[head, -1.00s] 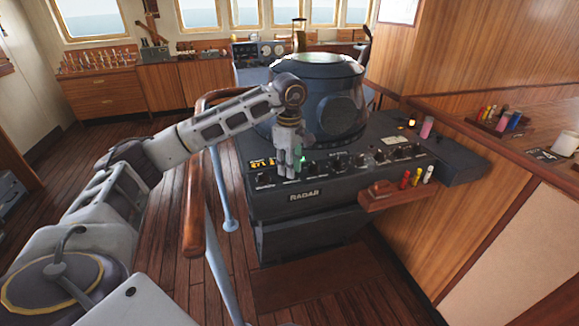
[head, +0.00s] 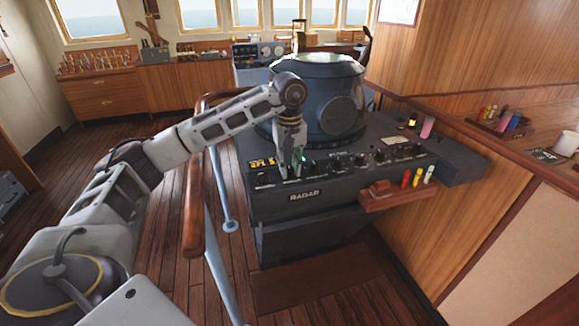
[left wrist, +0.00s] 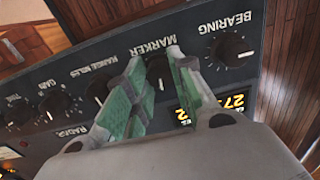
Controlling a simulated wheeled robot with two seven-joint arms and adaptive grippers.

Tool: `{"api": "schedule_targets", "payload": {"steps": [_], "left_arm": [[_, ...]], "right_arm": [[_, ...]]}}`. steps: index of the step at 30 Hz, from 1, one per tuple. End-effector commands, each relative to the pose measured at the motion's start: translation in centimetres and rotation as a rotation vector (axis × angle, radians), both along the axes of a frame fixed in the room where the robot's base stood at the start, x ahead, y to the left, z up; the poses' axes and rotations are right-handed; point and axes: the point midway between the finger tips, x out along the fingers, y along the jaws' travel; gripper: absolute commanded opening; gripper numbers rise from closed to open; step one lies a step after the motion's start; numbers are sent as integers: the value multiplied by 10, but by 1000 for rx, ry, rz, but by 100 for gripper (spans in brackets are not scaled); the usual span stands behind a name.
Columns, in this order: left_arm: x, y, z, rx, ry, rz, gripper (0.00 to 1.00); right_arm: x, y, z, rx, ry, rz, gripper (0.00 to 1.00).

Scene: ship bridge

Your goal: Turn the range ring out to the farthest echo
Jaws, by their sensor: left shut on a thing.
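The radar console (head: 320,190) stands ahead, with a dark viewing hood (head: 325,85) on top and a row of black knobs along its front. My left gripper (head: 291,172) is down at the left part of this row. In the left wrist view its green-padded fingers (left wrist: 155,88) are shut on the knob labelled MARKER (left wrist: 158,72), one finger on each side. The fingers partly hide the knob and its pointer. Orange digits (head: 262,162) glow beside the gripper; they also show, partly covered, in the left wrist view (left wrist: 232,102). The echoes and ring are hidden by the hood.
The BEARING knob (left wrist: 230,48) and the RANGE MILES knob (left wrist: 98,88) flank the held one closely. A wooden handrail (head: 194,200) stands left of the console. A wooden tray (head: 395,196) with coloured markers juts from its front right.

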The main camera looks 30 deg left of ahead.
Motion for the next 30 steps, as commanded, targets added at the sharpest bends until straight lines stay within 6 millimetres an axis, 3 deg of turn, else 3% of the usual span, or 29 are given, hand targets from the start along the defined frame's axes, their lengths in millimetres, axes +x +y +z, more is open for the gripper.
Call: {"api": "schedule_targets", "payload": {"steps": [18,30], "left_arm": [[1,0,2,0,-4,-468,0],[1,0,2,0,-4,-676,0]], "right_arm": [[-2,4,-2,3,5,-2,38],[4,6,-1,6,-1,-2,38]]}}
